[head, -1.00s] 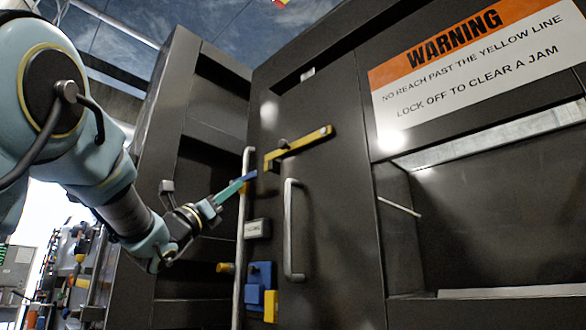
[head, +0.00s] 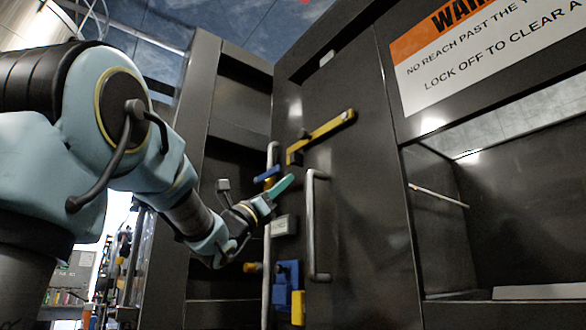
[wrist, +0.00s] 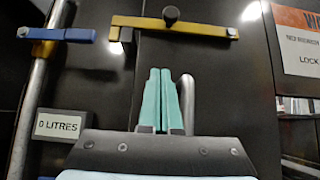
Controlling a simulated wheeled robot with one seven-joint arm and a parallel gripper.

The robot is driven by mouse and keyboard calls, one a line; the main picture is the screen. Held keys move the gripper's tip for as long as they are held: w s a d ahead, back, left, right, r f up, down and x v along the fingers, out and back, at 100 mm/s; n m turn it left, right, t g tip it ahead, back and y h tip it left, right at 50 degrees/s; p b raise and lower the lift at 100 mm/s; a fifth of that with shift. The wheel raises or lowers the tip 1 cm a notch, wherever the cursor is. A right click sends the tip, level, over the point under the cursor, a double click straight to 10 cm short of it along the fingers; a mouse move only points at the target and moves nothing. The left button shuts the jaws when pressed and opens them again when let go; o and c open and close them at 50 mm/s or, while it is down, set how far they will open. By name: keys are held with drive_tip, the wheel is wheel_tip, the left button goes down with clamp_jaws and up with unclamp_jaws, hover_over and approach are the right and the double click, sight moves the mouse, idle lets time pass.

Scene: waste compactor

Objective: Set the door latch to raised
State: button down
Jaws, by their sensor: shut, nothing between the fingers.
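The door latch is a yellow bar (head: 322,136) with a dark pivot knob, mounted on the dark door above its handle. It slants up to the right in the head view. In the wrist view the bar (wrist: 195,26) lies nearly level across the top, with a short piece turned down at its left end. My gripper (head: 288,182) has teal fingers, shut and empty. Its fingertips are below the latch's left part, left of the handle. The wrist view shows the fingertips (wrist: 161,72) under the bar with a gap between, not touching it.
A vertical grey door handle (head: 313,225) is close to the right of my fingers. A grey pipe (head: 267,235) with a blue lever (head: 267,174) stands to the left. A "0 LITRES" display (wrist: 59,125) sits beside the pipe. Blue and yellow blocks (head: 287,280) are lower down.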

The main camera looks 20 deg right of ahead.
sight(312, 138)
drive_tip(key=p+x, duration=0.5)
drive_tip(key=x, duration=0.4)
drive_tip(key=shift+a+r, duration=0.1)
drive_tip(key=shift+r, duration=0.05)
wheel_tip(312, 138, up, 2)
drive_tip(key=shift+r+p, duration=0.15)
drive_tip(key=shift+p, duration=0.7)
drive_tip(key=shift+r+p, duration=0.35)
drive_tip(key=shift+r, duration=0.3)
drive_tip(key=shift+m+b, duration=0.3)
drive_tip(key=shift+b, duration=0.1)
